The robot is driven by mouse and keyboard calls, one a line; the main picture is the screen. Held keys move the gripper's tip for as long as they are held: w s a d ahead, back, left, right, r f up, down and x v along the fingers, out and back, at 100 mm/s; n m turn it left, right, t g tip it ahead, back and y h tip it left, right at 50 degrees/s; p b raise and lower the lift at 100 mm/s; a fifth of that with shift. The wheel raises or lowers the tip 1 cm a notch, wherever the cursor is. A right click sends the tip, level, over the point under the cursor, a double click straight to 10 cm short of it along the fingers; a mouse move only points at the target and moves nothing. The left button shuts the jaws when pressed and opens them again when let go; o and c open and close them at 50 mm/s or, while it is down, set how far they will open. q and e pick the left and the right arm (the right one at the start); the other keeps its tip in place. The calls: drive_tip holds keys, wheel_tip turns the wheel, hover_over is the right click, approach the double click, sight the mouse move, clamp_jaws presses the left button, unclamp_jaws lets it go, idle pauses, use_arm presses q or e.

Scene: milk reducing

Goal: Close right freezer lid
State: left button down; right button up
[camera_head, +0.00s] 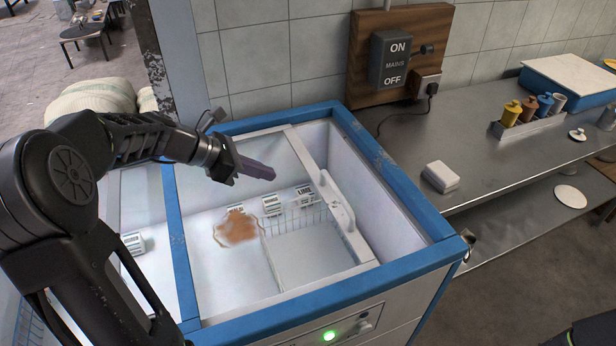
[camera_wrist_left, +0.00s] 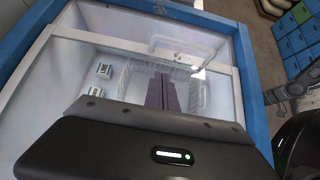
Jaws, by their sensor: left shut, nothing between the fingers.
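The chest freezer (camera_head: 225,334) has a blue rim and see-through lids. The right freezer lid has a white edge bar with a white handle (camera_head: 338,207), which also shows in the left wrist view (camera_wrist_left: 183,48). An open gap lies between this bar and the freezer's right wall (camera_head: 372,185). My left gripper (camera_head: 258,171) is shut and empty, above the lid and to the left of the handle, apart from it. In the left wrist view its fingers (camera_wrist_left: 166,92) are together, pointing toward the lid. My right gripper is not in view.
Small labelled cartons (camera_head: 272,204) and a brown stain (camera_head: 237,228) show inside the freezer. A steel counter (camera_head: 480,165) with a white box (camera_head: 440,177) stands on the right. A mains switch (camera_head: 390,60) is on the wall behind.

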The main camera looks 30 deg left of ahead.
use_arm(q)
drive_tip(key=shift+d+f, duration=0.1)
approach(313, 196)
drive_tip(key=shift+w+d+p, duration=0.45)
drive_tip(key=shift+w+d, duration=0.6)
drive_tip(key=shift+w, duration=0.1)
drive_tip(key=shift+w+d+p, duration=0.7)
drive_tip(key=shift+w+d, duration=0.75)
drive_tip(key=shift+w, duration=0.25)
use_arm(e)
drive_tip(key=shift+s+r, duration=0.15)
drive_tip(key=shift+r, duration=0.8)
